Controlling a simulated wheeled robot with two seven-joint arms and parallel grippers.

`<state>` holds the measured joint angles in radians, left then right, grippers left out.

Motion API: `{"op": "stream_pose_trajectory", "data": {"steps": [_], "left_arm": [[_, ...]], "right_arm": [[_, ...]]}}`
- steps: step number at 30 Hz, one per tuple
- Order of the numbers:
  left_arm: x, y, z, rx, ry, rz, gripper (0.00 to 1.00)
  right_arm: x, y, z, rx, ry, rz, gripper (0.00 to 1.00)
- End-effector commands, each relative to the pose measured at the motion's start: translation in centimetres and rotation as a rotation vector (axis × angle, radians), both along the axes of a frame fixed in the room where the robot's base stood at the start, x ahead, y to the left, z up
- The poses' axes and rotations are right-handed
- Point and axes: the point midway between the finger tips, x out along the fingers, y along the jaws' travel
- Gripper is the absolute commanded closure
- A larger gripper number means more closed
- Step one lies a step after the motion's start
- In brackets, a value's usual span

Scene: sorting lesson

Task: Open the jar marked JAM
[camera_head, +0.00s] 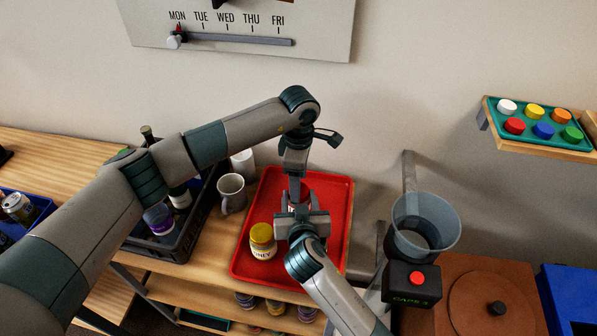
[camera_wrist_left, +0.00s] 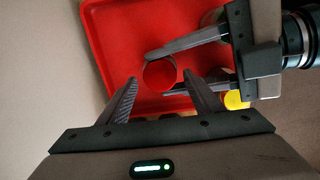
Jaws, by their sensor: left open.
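A jar with a round red lid (camera_wrist_left: 160,74) stands on the red tray (camera_head: 333,190). In the head view my grippers hide most of it, and its label cannot be read. My right gripper (camera_head: 302,208) comes in from the front with one finger on each side of this jar, shut on it. My left gripper (camera_head: 295,188) points down from above, open. In the left wrist view its fingers (camera_wrist_left: 160,77) lie on either side of the lid, apart from it. A yellow-lidded jar (camera_head: 262,242), its label partly showing "NEY", stands on the tray to the left.
A grey mug (camera_head: 231,193) and a dark crate (camera_head: 178,247) with bottles stand left of the tray. A machine with a clear hopper (camera_head: 425,222) and red button is at the right. A shelf of coloured buttons (camera_head: 540,143) hangs on the wall.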

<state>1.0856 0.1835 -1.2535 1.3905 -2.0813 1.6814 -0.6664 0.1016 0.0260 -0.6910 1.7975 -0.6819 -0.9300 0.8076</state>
Motion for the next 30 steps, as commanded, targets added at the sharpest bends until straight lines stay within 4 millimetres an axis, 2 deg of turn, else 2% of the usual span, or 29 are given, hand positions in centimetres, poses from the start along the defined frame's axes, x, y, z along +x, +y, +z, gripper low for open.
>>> {"op": "stream_pose_trajectory", "data": {"steps": [6, 15, 16, 21, 26, 30], "left_arm": [[0.0, 0.0, -1.6, -0.001, -0.001, 0.000, 0.41], [0.0, 0.0, -1.7, 0.000, -0.001, 0.000, 0.41], [0.0, 0.0, -1.7, 0.000, -0.001, 0.000, 0.43], [0.0, 0.0, -1.7, 0.000, -0.001, 0.000, 0.83], [0.0, 0.0, -1.7, 0.000, -0.001, 0.016, 0.83], [0.0, 0.0, -1.7, 0.000, -0.001, 0.120, 0.83]], "right_arm": [[-0.1, 0.0, -0.3, -0.002, 0.007, -0.001, 1.00], [-0.1, 0.0, -0.4, -0.002, 0.007, -0.001, 1.00], [-0.1, 0.0, -0.4, -0.002, 0.007, -0.001, 1.00], [-0.2, 0.0, -0.4, -0.002, 0.008, -0.001, 1.00], [-0.2, -0.1, -0.4, -0.002, 0.008, -0.001, 1.00], [-0.2, -0.1, -0.4, -0.002, 0.008, -0.001, 1.00]]}}
